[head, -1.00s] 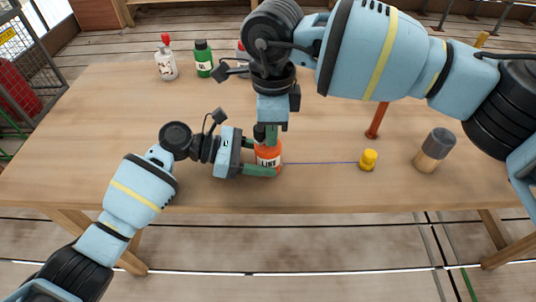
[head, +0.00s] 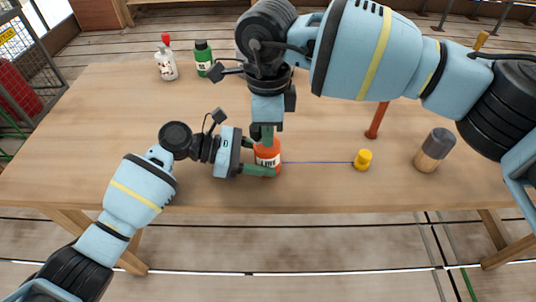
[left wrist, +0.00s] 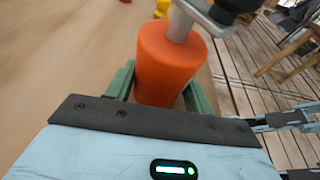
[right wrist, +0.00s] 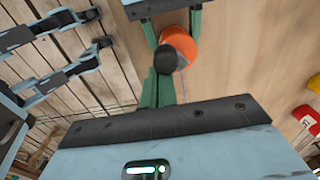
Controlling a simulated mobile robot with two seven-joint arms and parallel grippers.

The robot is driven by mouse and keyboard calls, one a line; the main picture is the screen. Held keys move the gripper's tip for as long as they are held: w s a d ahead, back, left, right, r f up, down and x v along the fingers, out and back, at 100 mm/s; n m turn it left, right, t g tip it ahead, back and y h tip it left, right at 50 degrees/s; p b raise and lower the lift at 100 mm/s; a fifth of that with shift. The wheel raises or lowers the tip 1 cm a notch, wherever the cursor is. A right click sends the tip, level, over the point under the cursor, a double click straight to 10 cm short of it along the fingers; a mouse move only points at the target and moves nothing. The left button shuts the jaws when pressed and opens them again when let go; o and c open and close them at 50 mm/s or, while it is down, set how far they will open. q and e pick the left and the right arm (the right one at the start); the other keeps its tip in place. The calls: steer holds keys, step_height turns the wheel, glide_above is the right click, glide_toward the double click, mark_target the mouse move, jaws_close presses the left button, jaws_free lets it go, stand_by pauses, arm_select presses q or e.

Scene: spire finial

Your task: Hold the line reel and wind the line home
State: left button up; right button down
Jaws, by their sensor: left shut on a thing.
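The orange line reel (head: 267,158) stands upright near the table's front edge, with a label on its side. My left gripper (head: 264,160) is shut on the reel from the left; in the left wrist view its fingers flank the orange body (left wrist: 168,62). A grey metal crank (left wrist: 195,14) with a black knob sits on top. A thin blue line (head: 318,162) runs right along the table from the reel to a small yellow piece (head: 362,160). My right gripper (head: 267,138) points down above the reel.
A white bottle with a red cap (head: 167,66) and a green bottle (head: 203,58) stand at the back left. A red post (head: 378,120) and a grey-and-tan cylinder (head: 434,151) stand right of the line. The table's left half is largely clear.

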steer(key=shift+w+a, duration=0.15)
steer(key=shift+a, duration=0.5)
steer(key=shift+w+a, duration=0.35)
steer(key=shift+w, duration=0.05)
stand_by(1.0)
steer(key=shift+s, duration=0.2)
steer(key=shift+a+r, duration=0.1)
steer(key=shift+r, duration=3.4)
steer(key=r+n, duration=0.1)
steer(key=n, duration=0.3)
steer(key=s+d+r+n, duration=0.1)
steer(key=n, duration=0.3)
steer(key=r+n, duration=0.1)
steer(key=n, duration=0.3)
steer(key=shift+s+d, duration=0.3)
steer(key=shift+d, duration=0.1)
